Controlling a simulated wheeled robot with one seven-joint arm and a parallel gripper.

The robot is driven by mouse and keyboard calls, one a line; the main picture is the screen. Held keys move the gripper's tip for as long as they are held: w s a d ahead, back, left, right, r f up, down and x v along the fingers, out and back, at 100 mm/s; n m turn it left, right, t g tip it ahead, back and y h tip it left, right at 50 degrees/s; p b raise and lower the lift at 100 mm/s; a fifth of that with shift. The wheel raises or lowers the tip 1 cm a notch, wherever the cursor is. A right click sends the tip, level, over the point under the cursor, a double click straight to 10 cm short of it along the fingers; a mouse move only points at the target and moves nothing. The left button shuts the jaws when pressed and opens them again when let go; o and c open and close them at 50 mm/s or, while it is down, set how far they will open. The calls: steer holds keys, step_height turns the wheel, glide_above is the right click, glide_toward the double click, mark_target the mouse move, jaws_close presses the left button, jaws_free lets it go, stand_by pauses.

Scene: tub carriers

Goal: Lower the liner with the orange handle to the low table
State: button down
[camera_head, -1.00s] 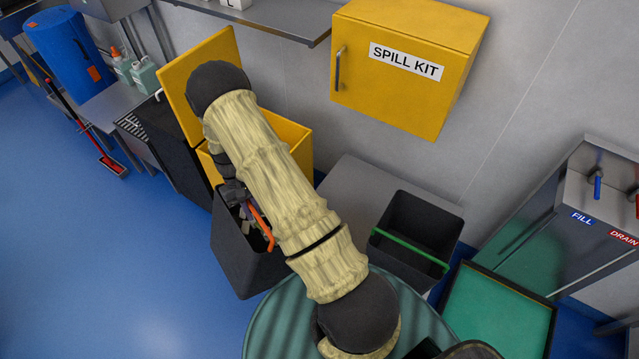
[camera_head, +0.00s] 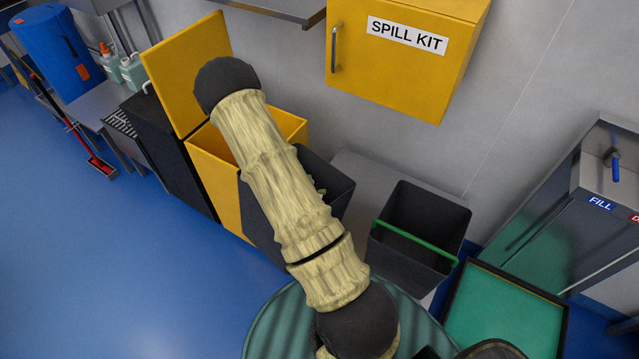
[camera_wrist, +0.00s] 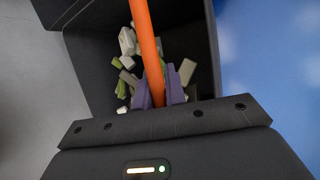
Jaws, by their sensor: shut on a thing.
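The dark grey liner with the orange handle (camera_head: 256,225) hangs behind my arm in the head view, in front of the yellow bin and left of the low table (camera_head: 352,163). Part of it and its handle are hidden there. In the wrist view the liner (camera_wrist: 88,62) is open below my gripper, with several pale, grey and green scraps inside. My gripper (camera_wrist: 158,92) has its purple fingers shut on the orange handle (camera_wrist: 148,45). In the head view my gripper is hidden behind my arm.
A dark liner with a green handle (camera_head: 425,215) stands on the low table's right part. The yellow bin (camera_head: 215,165) has its lid up. A yellow spill kit cabinet (camera_head: 400,60) hangs above the table. A green-topped tray (camera_head: 505,315) lies at right.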

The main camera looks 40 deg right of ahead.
steer(key=d+f+n+h+b, duration=0.1)
steer(key=d+f+b, duration=0.1)
steer(key=d+b, duration=0.3)
steer(key=d+f+t+h+b, duration=0.1)
steer(key=d+f+b, duration=0.1)
steer(key=d+b, duration=0.4)
steer(key=d, duration=0.2)
steer(key=shift+d+f+n+t+h, duration=0.3)
steer(key=shift+d+f+n+h, duration=0.05)
steer(key=shift+d+n+h, duration=0.05)
step_height(320, 180, down, 3)
steer(key=shift+f+b, duration=0.1)
steer(key=shift+b, duration=1.05)
steer(key=shift+w+d+p, duration=0.25)
steer(key=shift+w+d, duration=0.2)
steer(key=shift+d, duration=0.75)
steer(key=shift+w+d+p, duration=0.2)
steer(key=shift+w+d, duration=0.3)
steer(key=shift+d, duration=0.65)
steer(key=shift+w+d+p, duration=0.25)
steer(key=shift+w+d, duration=0.2)
steer(key=shift+d, duration=0.75)
